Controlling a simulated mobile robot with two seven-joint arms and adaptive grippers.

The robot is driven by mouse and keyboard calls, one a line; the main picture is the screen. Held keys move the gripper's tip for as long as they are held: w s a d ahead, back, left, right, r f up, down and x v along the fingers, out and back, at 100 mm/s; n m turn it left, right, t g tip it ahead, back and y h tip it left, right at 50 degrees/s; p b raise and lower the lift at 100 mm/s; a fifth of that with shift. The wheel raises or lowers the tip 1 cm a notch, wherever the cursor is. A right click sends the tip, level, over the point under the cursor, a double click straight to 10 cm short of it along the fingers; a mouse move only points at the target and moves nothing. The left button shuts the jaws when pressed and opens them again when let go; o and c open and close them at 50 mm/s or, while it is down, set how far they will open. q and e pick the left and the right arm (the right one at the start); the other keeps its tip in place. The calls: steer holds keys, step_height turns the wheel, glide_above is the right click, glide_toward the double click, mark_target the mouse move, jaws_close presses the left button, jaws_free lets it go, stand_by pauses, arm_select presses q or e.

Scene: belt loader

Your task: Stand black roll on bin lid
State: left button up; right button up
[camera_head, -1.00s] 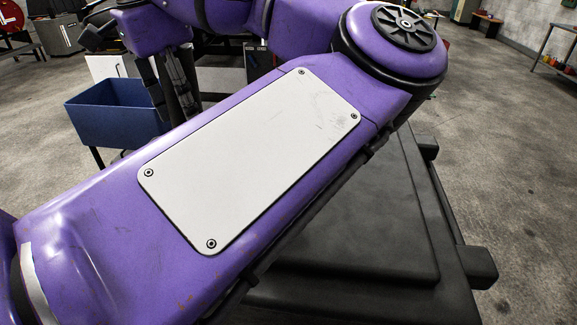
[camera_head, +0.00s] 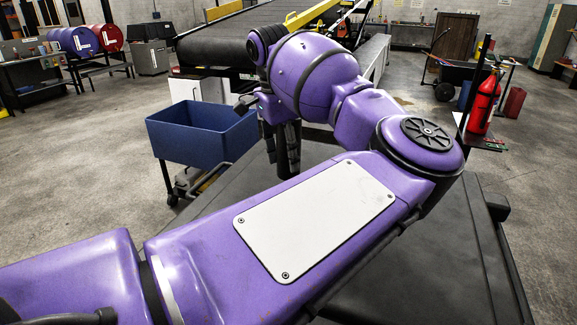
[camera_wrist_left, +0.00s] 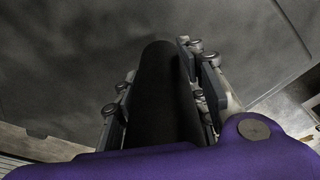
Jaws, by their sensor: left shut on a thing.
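My left gripper (camera_head: 284,148) hangs fingers-down at the end of my purple arm in the head view. In the left wrist view, the same gripper (camera_wrist_left: 162,95) is shut on the black roll (camera_wrist_left: 158,85), a dark cylinder running lengthwise between the fingers. A dark grey surface also lies beyond the roll in the wrist view. I cannot tell whether the roll touches it. My right gripper is out of view.
A blue open bin (camera_head: 190,140) on a cart stands left of the gripper. Behind is a conveyor belt (camera_head: 260,30) with a thick black end roller. A red extinguisher (camera_head: 483,104) stands at the right.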

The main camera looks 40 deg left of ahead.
arm_select(q)
steer(key=shift+w+f, duration=0.15)
steer(key=shift+f, duration=0.75)
steer(key=shift+w+f, duration=0.1)
steer(key=shift+f, duration=0.8)
steer(key=shift+f, duration=0.1)
steer(key=o, duration=1.5)
steer(key=shift+f, duration=0.1)
steer(key=shift+c, duration=0.2)
steer(key=r, duration=0.4)
steer(key=s+r, duration=0.1)
steer(key=r, duration=0.3)
steer(key=a+r, duration=0.1)
steer(key=r, duration=0.3)
steer(key=shift+s+r+b, duration=0.2)
steer(key=shift+s+b, duration=0.1)
steer(key=shift+f, duration=0.1)
